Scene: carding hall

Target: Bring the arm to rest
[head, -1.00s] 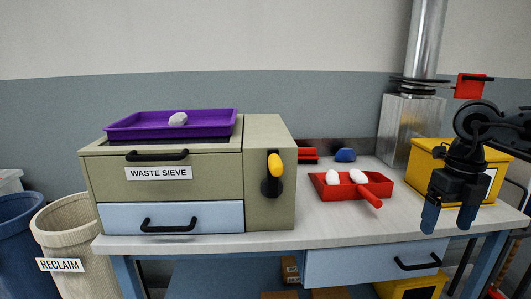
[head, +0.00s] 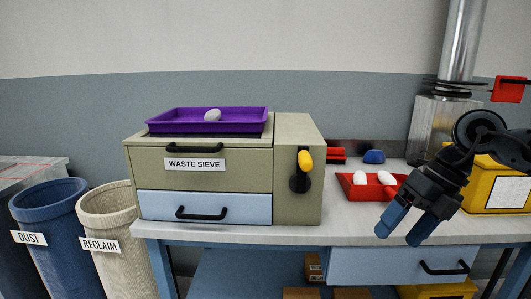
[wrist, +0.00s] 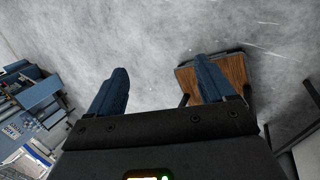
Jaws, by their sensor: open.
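My gripper (head: 407,228) is at the right of the head view, in front of the bench's front edge. Its two blue fingers are apart and point down and to the left, with nothing between them. In the wrist view my gripper (wrist: 160,88) has its fingers spread over bare grey floor (wrist: 150,35). The arm is bent and reaches in from the right edge of the head view.
The waste sieve (head: 232,195) stands on the bench (head: 340,230), with a purple tray (head: 170,127) holding a white lump on top. Dust (head: 55,225) and reclaim (head: 105,215) bins stand left.

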